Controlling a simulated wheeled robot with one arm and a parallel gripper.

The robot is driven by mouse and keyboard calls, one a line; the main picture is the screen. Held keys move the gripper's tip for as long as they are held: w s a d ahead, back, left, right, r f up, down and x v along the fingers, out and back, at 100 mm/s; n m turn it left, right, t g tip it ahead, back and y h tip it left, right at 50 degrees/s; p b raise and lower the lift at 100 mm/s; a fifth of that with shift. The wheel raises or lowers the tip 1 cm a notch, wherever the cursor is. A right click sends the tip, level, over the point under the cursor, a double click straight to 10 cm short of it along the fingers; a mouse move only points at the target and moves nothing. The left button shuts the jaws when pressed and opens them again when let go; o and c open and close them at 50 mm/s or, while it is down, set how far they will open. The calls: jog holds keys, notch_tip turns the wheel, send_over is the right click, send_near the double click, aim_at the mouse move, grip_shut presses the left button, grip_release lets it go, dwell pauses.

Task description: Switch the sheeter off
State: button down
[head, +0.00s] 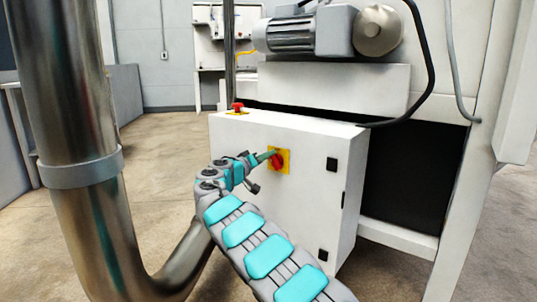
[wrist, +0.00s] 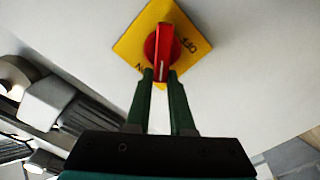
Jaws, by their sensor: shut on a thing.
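The red rotary switch knob (head: 277,161) sits on a yellow plate (head: 286,153) on the front of the white control box (head: 300,205). In the wrist view, the knob (wrist: 164,45) has a raised grip bar standing about upright in the picture. The yellow plate (wrist: 132,46) shows "OFF" to the right of the knob, and partly hidden lettering at its lower corner. My gripper (head: 265,157) reaches the knob from the left in the head view. In the wrist view, the two green fingers of my gripper (wrist: 161,74) are shut on the lower end of the grip bar.
A red emergency stop button (head: 238,106) on a yellow base stands on top of the box. A grey motor (head: 290,36) sits above and behind. A large metal pipe (head: 85,120) is on the left. Open floor (head: 155,150) lies behind.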

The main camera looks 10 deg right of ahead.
jog(key=shift+w+a+f+n+p, duration=0.1)
jog(key=shift+f+n+p, duration=0.55)
jog(key=shift+n, duration=1)
jog(key=shift+w+f+n+p, duration=0.15)
jog(key=shift+f+n+p, duration=0.15)
jog(key=shift+n+p, duration=1)
jog(key=shift+w+a+f+n+p, duration=0.1)
jog(key=shift+f+n+p, duration=0.35)
jog(key=shift+n, duration=1.6)
jog(key=shift+d+f, duration=0.1)
jog(key=c, duration=1.1)
grip_release()
jog(key=o, duration=0.3)
jog(key=shift+r, duration=0.2)
jog(key=shift+v, duration=3.9)
jog(key=shift+r, duration=0.1)
